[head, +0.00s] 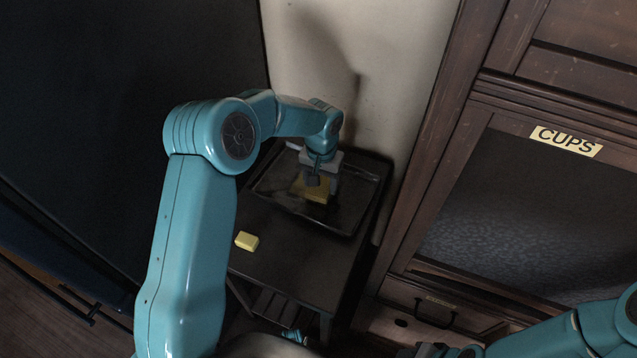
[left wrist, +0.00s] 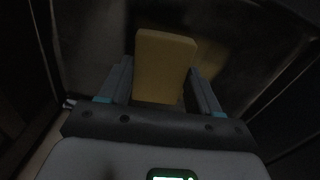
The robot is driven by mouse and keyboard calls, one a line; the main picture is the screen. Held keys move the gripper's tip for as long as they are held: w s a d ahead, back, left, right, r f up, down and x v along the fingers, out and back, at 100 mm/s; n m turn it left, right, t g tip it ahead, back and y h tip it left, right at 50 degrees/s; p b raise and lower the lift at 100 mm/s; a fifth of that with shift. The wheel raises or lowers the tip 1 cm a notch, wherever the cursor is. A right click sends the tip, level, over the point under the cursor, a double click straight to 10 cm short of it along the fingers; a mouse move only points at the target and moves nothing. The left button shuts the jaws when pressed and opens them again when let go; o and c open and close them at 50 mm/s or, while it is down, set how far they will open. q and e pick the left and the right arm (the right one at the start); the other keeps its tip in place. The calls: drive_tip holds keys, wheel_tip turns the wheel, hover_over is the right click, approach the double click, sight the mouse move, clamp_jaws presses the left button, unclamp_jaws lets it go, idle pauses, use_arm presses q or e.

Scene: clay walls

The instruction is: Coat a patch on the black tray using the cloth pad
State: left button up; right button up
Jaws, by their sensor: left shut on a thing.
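The black tray (head: 270,185) lies on a small dark table against the wall. My left gripper (head: 318,185) reaches down over the middle of the tray. It is shut on the tan cloth pad (left wrist: 163,65), which stands between the two fingers in the left wrist view. A yellowish-tan area (head: 312,194) shows at the gripper on the tray; how much is pad and how much is patch is hard to tell. A dim yellowish area (left wrist: 207,62) shows behind the pad. My right arm is at the lower right, its gripper mostly cut off.
A small yellow block (head: 247,240) lies on the dark table (head: 285,255), in front of the tray. A wooden cabinet labelled CUPS (head: 566,141) stands close on the right. A pale wall (head: 390,80) is behind, and a dark panel (head: 120,90) is on the left.

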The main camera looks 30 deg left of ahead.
use_arm(q)
drive_tip(key=shift+w, duration=0.85)
drive_tip(key=shift+r, duration=0.1)
drive_tip(key=shift+r+p, duration=2.05)
drive_tip(key=shift+r, duration=0.9)
wheel_tip(320, 180, up, 3)
drive_tip(key=shift+p, duration=1)
